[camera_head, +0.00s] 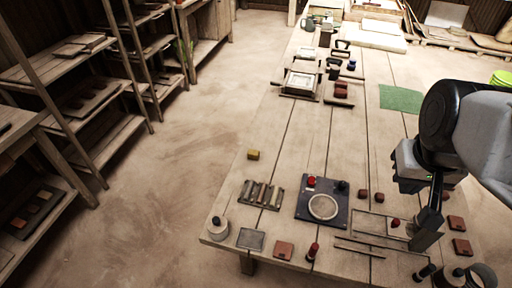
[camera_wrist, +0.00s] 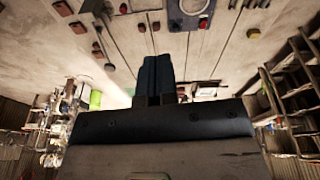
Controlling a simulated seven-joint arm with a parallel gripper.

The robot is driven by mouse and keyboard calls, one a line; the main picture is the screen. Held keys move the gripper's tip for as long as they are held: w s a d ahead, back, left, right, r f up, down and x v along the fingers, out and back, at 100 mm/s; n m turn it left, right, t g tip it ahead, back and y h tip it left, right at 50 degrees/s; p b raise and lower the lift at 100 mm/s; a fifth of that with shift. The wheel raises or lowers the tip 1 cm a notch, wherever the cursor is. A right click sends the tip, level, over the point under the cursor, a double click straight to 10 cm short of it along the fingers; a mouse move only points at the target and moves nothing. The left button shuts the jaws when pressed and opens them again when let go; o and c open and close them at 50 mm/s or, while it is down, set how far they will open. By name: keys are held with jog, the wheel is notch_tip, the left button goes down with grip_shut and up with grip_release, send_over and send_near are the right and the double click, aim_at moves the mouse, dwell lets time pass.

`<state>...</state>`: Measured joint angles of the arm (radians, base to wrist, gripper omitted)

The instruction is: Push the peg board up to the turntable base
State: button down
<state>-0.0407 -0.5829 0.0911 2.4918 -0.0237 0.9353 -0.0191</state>
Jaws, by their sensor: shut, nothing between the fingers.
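A dark square board (camera_head: 337,218) carries a pale round disc, a red knob and a dark knob; it looks like the turntable base. It also shows at the top of the wrist view (camera_wrist: 178,21). Left of it lies a small rack with several rods (camera_head: 262,194). Right of it lies a thin rectangular frame (camera_head: 371,224), with a red piece near its right end. I cannot tell for sure which is the peg board. My gripper (camera_head: 425,242) is shut and empty, low over the table just right of the frame. Its closed fingers show in the wrist view (camera_wrist: 156,62).
Thin rods (camera_head: 360,248) lie in front of the frame. Brown tiles (camera_head: 456,223) lie to the right, with round containers (camera_head: 450,277) near the front edge. A red stamp (camera_head: 312,252) and a yellow block (camera_head: 253,155) stand apart. The table's middle is mostly clear.

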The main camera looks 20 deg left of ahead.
jog(key=w+a+f+n+g, duration=0.1)
jog(key=w+a+f+n, duration=0.3)
jog(key=w+a, duration=0.65)
jog(key=n+g+h, duration=0.1)
jog(key=n+h, duration=0.2)
jog(key=n, duration=1)
send_over(229, 186)
jog(key=a, duration=0.3)
notch_tip(229, 186, down, 25)
jog(key=shift+s+a, duration=0.1)
jog(key=shift+f, duration=0.15)
jog(key=x, duration=1)
jog(key=shift+s+a, duration=0.1)
jog(key=shift+s, duration=0.05)
jog(key=shift+d, duration=1.95)
